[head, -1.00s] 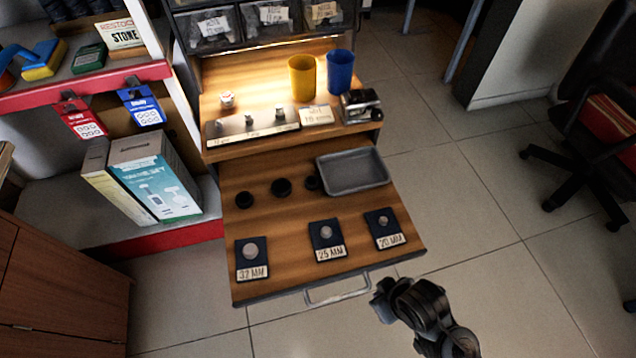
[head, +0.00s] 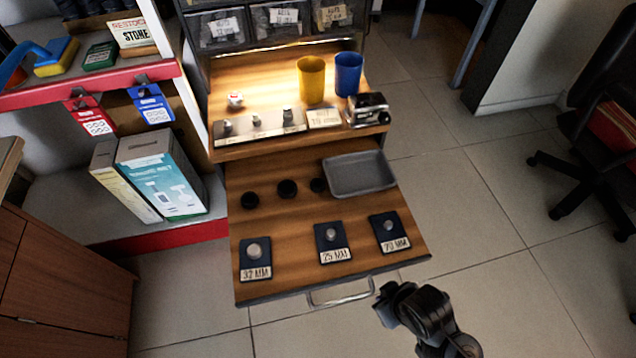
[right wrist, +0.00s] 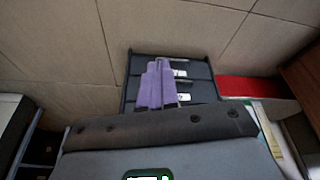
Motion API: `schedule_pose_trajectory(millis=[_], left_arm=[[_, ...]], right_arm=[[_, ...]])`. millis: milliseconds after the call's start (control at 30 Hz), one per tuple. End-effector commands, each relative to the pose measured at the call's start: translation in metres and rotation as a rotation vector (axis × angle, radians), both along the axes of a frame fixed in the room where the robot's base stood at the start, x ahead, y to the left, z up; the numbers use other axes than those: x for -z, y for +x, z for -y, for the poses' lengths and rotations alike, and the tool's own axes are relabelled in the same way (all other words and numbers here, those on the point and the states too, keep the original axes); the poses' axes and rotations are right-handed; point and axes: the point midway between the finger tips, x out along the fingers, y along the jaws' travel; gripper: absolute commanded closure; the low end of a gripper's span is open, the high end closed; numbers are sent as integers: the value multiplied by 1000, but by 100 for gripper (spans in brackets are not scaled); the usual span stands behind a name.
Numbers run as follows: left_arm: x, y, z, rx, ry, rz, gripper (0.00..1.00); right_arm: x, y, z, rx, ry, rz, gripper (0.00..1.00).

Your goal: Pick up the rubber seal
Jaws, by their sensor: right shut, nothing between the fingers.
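Three black round rubber pieces lie in a row on the wooden pull-out drawer board (head: 320,285) in the head view: a left one (head: 249,200), a middle one (head: 287,189) and a smaller right one (head: 318,185) beside the grey tray. I cannot tell from the frames which is the rubber seal meant. My right gripper (head: 384,298) is off the front right corner of the drawer, well apart from the rubber pieces. Its fingers (right wrist: 158,72) are together and empty in the right wrist view. My left gripper is not in view.
A grey tray (head: 392,183) sits at the drawer's back right. Cards labelled 32 MM (head: 255,272), 25 MM (head: 334,255) and 20 MM (head: 391,245) lie along the front. A yellow cup (head: 311,80) and a blue cup (head: 348,74) stand on the lit upper shelf.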

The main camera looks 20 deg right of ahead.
Motion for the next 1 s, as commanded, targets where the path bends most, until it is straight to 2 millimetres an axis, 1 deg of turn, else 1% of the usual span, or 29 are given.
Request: schedule_pose_trajectory(millis=[267,600,867,1000], left_arm=[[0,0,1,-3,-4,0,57],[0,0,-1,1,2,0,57],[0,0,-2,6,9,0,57],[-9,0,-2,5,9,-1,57]], right_arm=[[0,0,0,0,0,0,100],[0,0,0,0,0,0,51],[-1,0,0,1,0,1,51],[-10,0,0,1,0,1,51]])
